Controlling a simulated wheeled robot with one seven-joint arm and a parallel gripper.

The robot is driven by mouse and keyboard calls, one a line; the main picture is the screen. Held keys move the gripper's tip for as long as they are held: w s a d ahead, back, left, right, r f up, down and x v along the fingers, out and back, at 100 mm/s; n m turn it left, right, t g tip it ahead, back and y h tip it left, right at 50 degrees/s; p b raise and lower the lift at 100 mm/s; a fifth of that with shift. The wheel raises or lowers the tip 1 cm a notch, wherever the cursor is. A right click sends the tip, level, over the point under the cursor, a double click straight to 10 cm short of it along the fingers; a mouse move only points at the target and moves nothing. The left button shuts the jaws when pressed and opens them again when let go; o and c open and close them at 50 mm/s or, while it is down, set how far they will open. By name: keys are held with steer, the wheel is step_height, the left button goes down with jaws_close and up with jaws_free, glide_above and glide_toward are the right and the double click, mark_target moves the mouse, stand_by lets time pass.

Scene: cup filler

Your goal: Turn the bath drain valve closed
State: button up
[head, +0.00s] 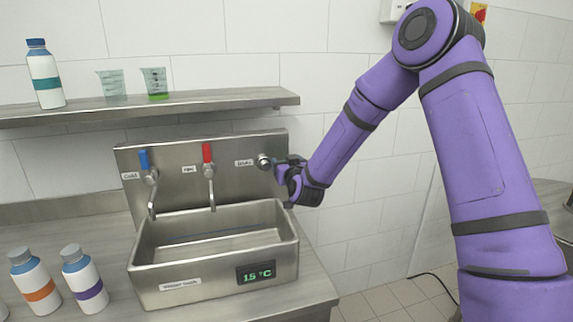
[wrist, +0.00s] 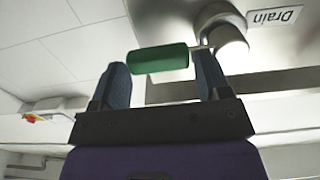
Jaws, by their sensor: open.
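The drain valve (head: 264,161) is a round metal fitting at the right end of the steel back panel, beside a label reading Drain. In the wrist view its metal body (wrist: 222,30) and green handle (wrist: 160,58) show, with the Drain label (wrist: 275,17) upside down. My gripper (head: 282,163) is at the valve; its fingers hide the handle in the head view. In the wrist view my open gripper (wrist: 161,66) has one dark finger near each end of the green handle. Whether the fingers touch it is unclear. The steel bath (head: 215,245) sits below, its display showing 15 °C.
A blue-handled tap (head: 144,160) and a red-handled tap (head: 208,154) stand left of the drain valve. A shelf (head: 200,107) with a bottle and two beakers runs above. White bottles (head: 84,280) stand left of the bath. Free space lies right of the counter.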

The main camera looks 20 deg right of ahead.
steer(key=c, duration=1)
steer(key=shift+r, duration=0.1)
steer(key=a+r+n, duration=0.5)
steer(key=a+n, duration=0.2)
steer(key=n, duration=1.1)
steer(key=shift+a, duration=0.15)
steer(key=o, duration=1)
